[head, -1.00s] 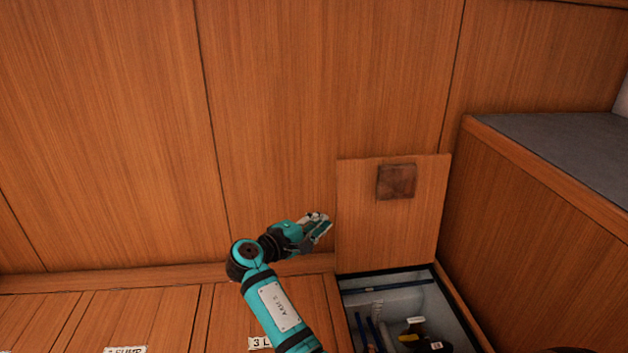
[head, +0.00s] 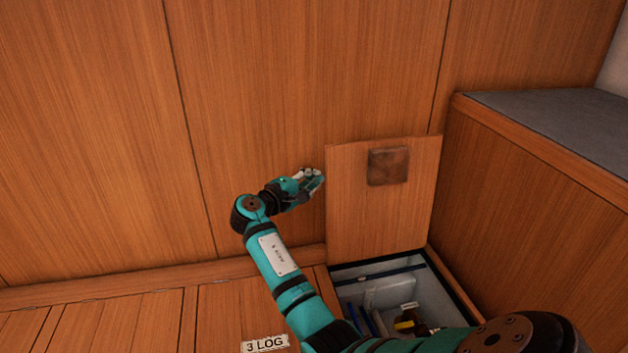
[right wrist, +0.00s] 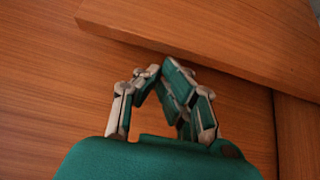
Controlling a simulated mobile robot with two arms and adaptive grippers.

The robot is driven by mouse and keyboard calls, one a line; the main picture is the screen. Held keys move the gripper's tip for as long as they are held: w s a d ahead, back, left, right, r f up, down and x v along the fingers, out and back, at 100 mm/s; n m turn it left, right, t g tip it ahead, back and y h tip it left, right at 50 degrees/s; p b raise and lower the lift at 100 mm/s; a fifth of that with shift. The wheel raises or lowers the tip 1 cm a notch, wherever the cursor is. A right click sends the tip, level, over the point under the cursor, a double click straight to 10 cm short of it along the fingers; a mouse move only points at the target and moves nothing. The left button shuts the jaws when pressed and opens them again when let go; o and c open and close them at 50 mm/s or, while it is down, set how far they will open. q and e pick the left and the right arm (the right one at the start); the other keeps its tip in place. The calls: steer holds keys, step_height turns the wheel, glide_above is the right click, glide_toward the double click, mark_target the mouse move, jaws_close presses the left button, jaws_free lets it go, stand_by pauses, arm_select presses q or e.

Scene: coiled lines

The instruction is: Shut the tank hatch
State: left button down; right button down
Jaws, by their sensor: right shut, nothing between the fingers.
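The tank hatch lid (head: 372,220) is a wooden panel with a dark brown square patch (head: 388,166). It stands raised, close to the wood wall, above an open compartment in the floor (head: 437,290). My right gripper (head: 314,180) is shut and empty, just left of the lid's upper left edge. In the right wrist view the fingertips (right wrist: 160,72) meet below a wooden panel edge (right wrist: 215,40), which looks like the lid's edge. I cannot tell whether they touch it. My left gripper is out of view.
The compartment holds blue pipes and a yellow and dark item (head: 405,325). A wooden bench (head: 535,160) with a grey top stands close on the right. Floor panels (head: 120,325) lie left, one labelled "3 LOG" (head: 265,344). My right arm crosses in front of the opening.

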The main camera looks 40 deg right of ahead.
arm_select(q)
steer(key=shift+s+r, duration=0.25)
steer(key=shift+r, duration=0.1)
arm_select(e)
steer(key=shift+w+d, duration=0.1)
steer(key=shift+d, duration=0.3)
steer(key=shift+a, duration=0.1)
